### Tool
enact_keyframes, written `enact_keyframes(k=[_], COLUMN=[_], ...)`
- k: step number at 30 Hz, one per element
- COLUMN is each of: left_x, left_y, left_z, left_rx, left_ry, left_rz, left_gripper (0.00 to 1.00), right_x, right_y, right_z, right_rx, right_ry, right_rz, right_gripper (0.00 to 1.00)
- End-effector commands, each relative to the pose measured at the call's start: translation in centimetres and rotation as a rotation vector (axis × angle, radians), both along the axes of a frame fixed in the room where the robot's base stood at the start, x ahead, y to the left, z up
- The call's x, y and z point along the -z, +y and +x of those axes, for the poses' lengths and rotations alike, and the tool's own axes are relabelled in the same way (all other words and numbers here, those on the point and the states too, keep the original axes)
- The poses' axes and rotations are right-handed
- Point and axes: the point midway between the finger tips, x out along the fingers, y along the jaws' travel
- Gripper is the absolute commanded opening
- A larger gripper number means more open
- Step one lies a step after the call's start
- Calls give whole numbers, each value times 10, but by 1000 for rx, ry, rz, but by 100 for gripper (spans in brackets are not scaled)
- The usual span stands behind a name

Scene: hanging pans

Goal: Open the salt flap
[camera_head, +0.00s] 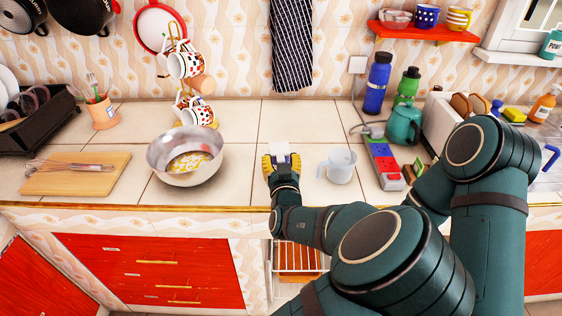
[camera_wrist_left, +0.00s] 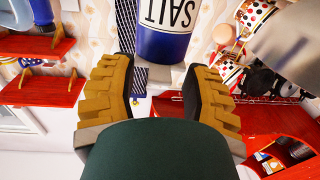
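The salt container is a white cylinder with dark blue bands. In the left wrist view the salt container (camera_wrist_left: 165,28) shows its "SALT" label upside down at the top centre. Its plain pale end (camera_wrist_left: 160,77) faces my left gripper (camera_wrist_left: 160,72), whose yellow fingers are spread on either side. I cannot tell whether they touch it. In the head view my left gripper (camera_head: 281,163) is over the counter's middle, with a pale part of the salt container (camera_head: 280,147) showing just past the fingertips. The rest is hidden, and I cannot make out the flap.
A metal bowl (camera_head: 185,156) stands left of my gripper and a clear measuring jug (camera_head: 341,164) stands close on its right. A mug stand (camera_head: 197,112) is behind the bowl. A cutting board (camera_head: 76,174) lies farther left. The counter behind my gripper is clear.

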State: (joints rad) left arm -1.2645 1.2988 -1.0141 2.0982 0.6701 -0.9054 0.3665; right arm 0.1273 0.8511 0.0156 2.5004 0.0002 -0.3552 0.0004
Motion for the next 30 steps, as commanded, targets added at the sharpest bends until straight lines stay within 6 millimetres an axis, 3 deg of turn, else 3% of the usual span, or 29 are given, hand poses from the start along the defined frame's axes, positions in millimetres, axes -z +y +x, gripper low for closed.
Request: enact_keyframes(k=[1, 3, 4, 14, 19, 30], left_x=[0, 0, 0, -1, -6, -33], left_y=[0, 0, 0, 0, 1, 1], left_z=[0, 0, 0, 0, 0, 5], left_rx=[0, 0, 0, 0, -1, -2], left_ry=[0, 0, 0, 5, 40, 289], left_rz=[0, 0, 0, -1, -8, -32], left_gripper=[27, 3, 0, 0, 0, 0], right_x=[0, 0, 0, -1, -11, -70], right_y=[0, 0, 0, 0, 0, 0], right_z=[0, 0, 0, 0, -2, -3], right_rx=[0, 0, 0, 0, 0, 5], right_ry=[0, 0, 0, 0, 4, 7], right_rz=[0, 0, 0, 0, 1, 1], right_gripper=[34, 34, 34, 34, 34, 34])
